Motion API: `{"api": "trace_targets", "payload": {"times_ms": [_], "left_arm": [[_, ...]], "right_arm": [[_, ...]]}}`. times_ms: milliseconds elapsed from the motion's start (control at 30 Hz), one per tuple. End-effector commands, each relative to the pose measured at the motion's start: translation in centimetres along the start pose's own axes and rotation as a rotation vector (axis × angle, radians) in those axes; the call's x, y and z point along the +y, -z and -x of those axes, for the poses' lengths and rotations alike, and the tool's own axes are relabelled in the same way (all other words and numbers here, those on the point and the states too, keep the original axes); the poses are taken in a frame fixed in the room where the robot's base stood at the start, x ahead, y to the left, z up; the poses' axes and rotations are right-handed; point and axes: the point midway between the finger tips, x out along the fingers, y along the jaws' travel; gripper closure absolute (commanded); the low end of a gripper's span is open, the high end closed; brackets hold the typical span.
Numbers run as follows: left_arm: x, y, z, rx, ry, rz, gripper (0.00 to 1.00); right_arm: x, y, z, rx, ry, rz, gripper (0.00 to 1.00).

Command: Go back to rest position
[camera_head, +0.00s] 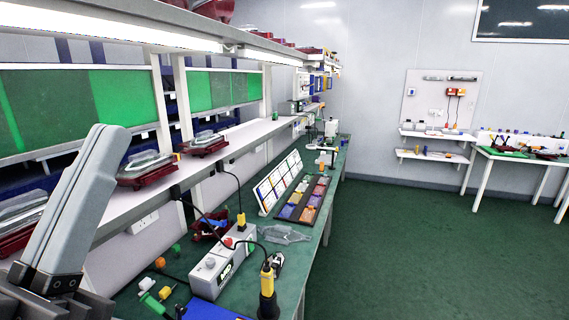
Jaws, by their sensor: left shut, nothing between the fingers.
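My left gripper (104,150) is at the left edge of the head view, large and close to the camera. Its grey fingers point up and slightly right from a dark base at the lower left corner. It is shut and empty, and it shows in front of the shelf and clear of the bench objects. My right gripper is not in view.
The green bench (290,262) holds a grey control box (222,262), a yellow-black tool (267,290), a clear lamp cover (286,234) and a tray of coloured parts (303,200). Red-based tail lamps (147,168) sit on the shelf. The green floor (420,250) at right is free.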

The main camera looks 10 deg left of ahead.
Motion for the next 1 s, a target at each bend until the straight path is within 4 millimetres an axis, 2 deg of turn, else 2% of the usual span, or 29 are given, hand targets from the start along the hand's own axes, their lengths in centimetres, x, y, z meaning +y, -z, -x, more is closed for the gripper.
{"api": "trace_targets", "payload": {"times_ms": [33,67,100,267,700,833,1000], "left_arm": [[-0.1,0.4,-0.7,-0.012,0.003,0.101,1.0],[-0.3,2.4,-2.9,-0.008,0.004,0.088,1.0],[-0.5,3.6,-4.2,-0.008,0.005,0.083,1.0],[-0.9,8.1,-9.2,-0.009,0.006,0.08,1.0],[-2.2,22.2,-24.9,-0.008,0.008,0.076,1.0],[-2.5,24.6,-27.6,-0.009,0.008,0.076,1.0],[-2.5,25.4,-28.4,-0.009,0.008,0.076,1.0]], "right_arm": [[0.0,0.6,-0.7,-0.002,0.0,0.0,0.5],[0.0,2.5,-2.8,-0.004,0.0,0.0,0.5],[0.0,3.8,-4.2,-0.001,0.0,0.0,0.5],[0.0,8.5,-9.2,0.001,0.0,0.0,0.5],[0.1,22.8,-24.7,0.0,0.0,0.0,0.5],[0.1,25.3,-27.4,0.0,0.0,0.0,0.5],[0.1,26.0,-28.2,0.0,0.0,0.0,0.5]]}}
